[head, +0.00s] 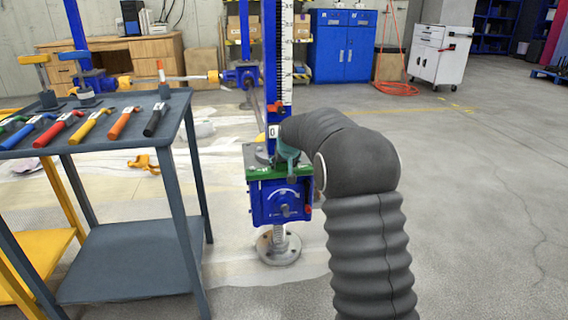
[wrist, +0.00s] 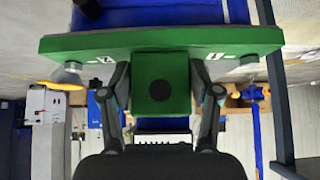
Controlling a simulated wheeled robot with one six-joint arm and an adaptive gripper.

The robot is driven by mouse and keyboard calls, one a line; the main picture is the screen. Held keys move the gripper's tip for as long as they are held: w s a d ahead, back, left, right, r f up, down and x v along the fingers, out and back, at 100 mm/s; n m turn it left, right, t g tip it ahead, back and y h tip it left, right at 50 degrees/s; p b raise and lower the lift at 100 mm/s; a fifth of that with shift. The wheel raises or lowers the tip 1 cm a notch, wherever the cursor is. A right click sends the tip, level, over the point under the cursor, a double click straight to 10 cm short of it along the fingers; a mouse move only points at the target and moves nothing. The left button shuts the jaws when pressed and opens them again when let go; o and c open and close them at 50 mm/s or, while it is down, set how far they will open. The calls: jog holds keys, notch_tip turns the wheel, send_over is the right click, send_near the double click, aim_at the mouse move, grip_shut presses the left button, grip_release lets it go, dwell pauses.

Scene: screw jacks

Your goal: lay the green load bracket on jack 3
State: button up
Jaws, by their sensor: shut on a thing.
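The green load bracket (head: 268,173) is at the top of a blue screw jack (head: 284,203) in the head view. No gap shows between them there, but I cannot tell whether the bracket's full weight rests on the jack. In the wrist view the bracket (wrist: 215,41) is a wide plate across the top of the picture, with a block below it bearing a dark round spot. My gripper (wrist: 162,88) is shut on that block, one finger on each side. In the head view my gripper is mostly hidden behind my dark arm.
A blue post with a scale (head: 287,60) rises behind the jack. A grey table (head: 100,143) at left carries several coloured-handled tools. Another blue jack (head: 241,77) stands farther back. The floor at right is clear up to the white cabinet (head: 438,55).

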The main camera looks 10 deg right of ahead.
jog(key=shift+r, duration=0.1)
jog(key=o, duration=1.3)
jog(key=shift+o, duration=0.9)
jog(key=shift+f, duration=0.25)
jog(key=v, duration=1.2)
jog(key=s+f+g, duration=0.3)
jog(key=s+f, duration=0.3)
jog(key=s, duration=0.6)
jog(key=s+r+p, duration=0.3)
jog(key=s, duration=0.8)
jog(key=s+r+p, duration=0.3)
jog(key=s+r, duration=0.1)
jog(key=s, duration=0.7)
jog(key=s+r+p, duration=0.3)
jog(key=s+r, duration=0.1)
jog(key=s, duration=0.7)
jog(key=shift+r+t+p, duration=0.25)
jog(key=shift+t+p, duration=0.05)
jog(key=shift+p, duration=0.1)
